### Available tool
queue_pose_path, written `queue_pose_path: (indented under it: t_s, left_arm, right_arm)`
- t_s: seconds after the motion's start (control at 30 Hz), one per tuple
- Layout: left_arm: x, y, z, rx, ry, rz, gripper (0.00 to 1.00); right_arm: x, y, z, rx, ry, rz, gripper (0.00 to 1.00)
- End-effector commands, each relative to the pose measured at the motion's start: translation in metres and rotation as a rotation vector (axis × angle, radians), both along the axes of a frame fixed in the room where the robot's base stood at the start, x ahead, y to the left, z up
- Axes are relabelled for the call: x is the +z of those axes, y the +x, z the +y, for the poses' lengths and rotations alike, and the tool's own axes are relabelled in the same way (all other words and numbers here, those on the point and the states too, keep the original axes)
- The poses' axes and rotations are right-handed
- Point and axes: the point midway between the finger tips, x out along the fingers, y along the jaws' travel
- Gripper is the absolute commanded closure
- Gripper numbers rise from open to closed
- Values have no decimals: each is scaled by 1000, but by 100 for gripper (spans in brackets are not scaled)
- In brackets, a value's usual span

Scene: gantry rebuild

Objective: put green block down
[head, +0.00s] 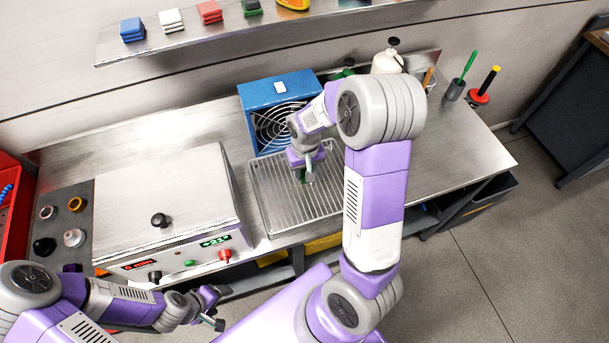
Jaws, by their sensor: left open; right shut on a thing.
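My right gripper (306,172) points down over the metal tray with a wire rack (265,202) in the middle of the bench. It is shut on the green block (302,176), of which only a small dark green part shows. The gripper and its wrist hide most of the block, and I cannot tell whether the block touches the rack. My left gripper (215,308) is open and empty, low in front of the bench, below the control panel of the steel box.
A blue fan unit (257,98) stands right behind the rack. A steel box with a lid knob (165,195) stands left of it. A shelf (270,40) with folded cloths runs above. A white bottle (387,62) stands at the back right.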

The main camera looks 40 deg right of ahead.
Motion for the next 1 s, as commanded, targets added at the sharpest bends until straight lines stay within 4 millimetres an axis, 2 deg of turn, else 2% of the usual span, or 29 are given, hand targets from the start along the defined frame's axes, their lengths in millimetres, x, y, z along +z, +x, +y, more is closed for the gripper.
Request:
queue_pose_path:
  t_s: [0.1,0.2,0.57,0.6,0.7,0.77,1.0]
  left_arm:
    - [-3,0,0,0,0,0,30]
    - [-4,0,0,0,0,0,30]
    - [-6,0,0,0,0,0,30]
    - [-6,0,0,0,0,0,30]
    - [-6,0,0,0,0,0,30]
    - [-6,0,0,0,0,0,30]
    - [-5,0,0,0,0,0,30]
  right_arm:
    - [-20,-1,0,0,0,4,95]
    - [-28,-1,0,0,1,2,95]
    - [-32,0,0,0,1,0,95]
    - [-33,0,0,0,0,0,56]
    - [-32,0,0,0,0,0,41]
    - [-32,0,0,0,0,0,32]
    - [-31,0,0,0,0,0,32]
